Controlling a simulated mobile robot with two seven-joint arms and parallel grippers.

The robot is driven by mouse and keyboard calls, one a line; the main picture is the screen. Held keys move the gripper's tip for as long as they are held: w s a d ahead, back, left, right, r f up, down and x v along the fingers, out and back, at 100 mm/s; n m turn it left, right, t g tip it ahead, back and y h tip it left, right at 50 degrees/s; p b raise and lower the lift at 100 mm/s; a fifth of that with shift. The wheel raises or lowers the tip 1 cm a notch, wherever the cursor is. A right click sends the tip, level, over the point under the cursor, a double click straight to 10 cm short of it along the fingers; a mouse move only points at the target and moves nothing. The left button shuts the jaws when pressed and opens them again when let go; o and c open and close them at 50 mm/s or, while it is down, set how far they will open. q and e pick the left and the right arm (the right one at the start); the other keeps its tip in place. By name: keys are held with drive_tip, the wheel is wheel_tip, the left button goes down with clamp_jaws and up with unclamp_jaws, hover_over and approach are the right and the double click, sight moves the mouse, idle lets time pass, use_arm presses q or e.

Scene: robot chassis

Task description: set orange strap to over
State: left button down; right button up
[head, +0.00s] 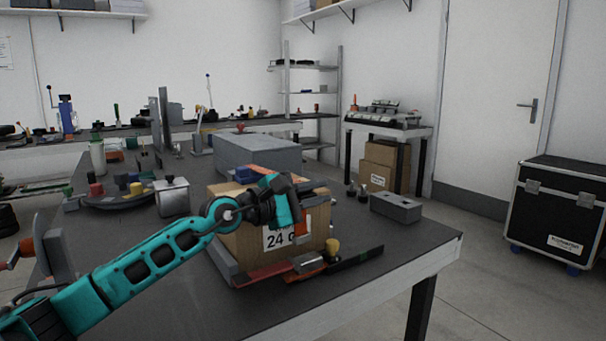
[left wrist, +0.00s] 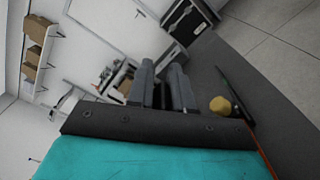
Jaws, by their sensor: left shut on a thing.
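A cardboard box (head: 238,243) marked 24 stands near the front of the dark worktable. An orange strap (head: 265,170) shows on top of the box, partly behind my left gripper. My left gripper (head: 308,188) is over the box top, its fingers toward the right. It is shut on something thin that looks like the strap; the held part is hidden. In the left wrist view the gripper's two grey fingers (left wrist: 163,88) are close together, and an orange line (left wrist: 263,152) runs at the lower right. My right gripper is not in view.
A red strip (head: 262,273) and a yellow knob (head: 332,246) are at the box's front foot. A grey block (head: 396,207) lies to the right, a metal canister (head: 172,197) to the left, and a large grey case (head: 258,153) behind. The table's right front corner is clear.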

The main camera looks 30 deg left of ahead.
use_arm(q)
wheel_tip(320, 180, down, 3)
drive_tip(key=shift+a+f, duration=0.1)
drive_tip(key=shift+a, duration=0.05)
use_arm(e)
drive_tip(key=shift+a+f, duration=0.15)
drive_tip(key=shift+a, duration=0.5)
use_arm(q)
drive_tip(key=shift+f+b, duration=0.1)
drive_tip(key=shift+b, duration=0.2)
drive_tip(key=c, duration=1.2)
unclamp_jaws()
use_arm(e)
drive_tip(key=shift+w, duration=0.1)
use_arm(q)
drive_tip(key=shift+a, duration=0.1)
